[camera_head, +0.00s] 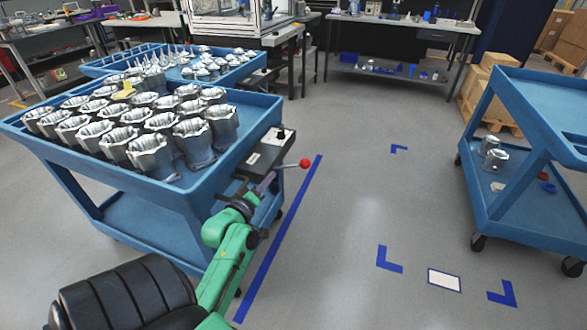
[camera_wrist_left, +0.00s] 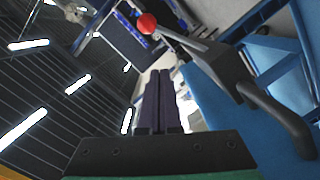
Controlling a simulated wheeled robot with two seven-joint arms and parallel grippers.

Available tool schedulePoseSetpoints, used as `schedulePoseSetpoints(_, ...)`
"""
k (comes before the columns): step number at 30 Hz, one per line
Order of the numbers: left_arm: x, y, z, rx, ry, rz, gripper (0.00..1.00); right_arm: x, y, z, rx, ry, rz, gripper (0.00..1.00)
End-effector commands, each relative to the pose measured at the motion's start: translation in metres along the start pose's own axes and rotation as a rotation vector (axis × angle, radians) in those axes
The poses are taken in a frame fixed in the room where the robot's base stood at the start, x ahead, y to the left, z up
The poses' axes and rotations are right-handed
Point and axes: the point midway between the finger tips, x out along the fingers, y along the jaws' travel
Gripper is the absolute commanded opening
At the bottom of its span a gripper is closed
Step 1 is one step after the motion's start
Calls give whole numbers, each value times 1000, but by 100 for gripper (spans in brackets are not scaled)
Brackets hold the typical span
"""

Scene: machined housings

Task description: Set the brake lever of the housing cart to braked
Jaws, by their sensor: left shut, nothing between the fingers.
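The housing cart (camera_head: 225,150) is a blue cart at the left, loaded with rows of metal housings (camera_head: 150,150). Its brake lever is a thin metal rod with a red ball knob (camera_head: 305,163), sticking out to the right from a dark box (camera_head: 266,152) on the cart's end. The knob also shows in the left wrist view (camera_wrist_left: 147,23), with the rod running right to a dark bracket. My left gripper (camera_head: 266,182) is shut and empty, just below and left of the knob, near the rod. Whether it touches the rod I cannot tell. My right gripper is out of view.
Another blue cart (camera_head: 515,130) stands at the right with a few parts on its lower shelf. Blue tape (camera_head: 280,235) marks the floor beside the housing cart. The floor between the carts is clear. Workbenches (camera_head: 400,25) and cardboard boxes (camera_head: 487,95) stand at the back.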

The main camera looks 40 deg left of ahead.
Motion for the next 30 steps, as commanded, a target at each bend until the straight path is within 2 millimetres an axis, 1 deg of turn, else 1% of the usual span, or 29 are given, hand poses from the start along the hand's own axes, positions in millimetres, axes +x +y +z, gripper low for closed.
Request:
schedulePoseSetpoints(1,-2,8,-9,-13,20,20,0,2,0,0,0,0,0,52)
schedulePoseSetpoints(3,-4,14,-15,-24,30,32,0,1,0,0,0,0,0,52)
schedulePoseSetpoints(11,-2,15,-15,-21,29,32,0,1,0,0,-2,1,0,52)
schedulePoseSetpoints(14,4,15,-15,-20,29,32,0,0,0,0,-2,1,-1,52)
schedulePoseSetpoints(17,20,17,-16,-20,31,34,0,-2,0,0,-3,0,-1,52)
schedulePoseSetpoints(28,100,19,-19,-19,30,33,0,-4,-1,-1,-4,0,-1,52)
schedulePoseSetpoints(30,102,18,-1,-24,25,29,0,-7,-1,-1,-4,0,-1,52)
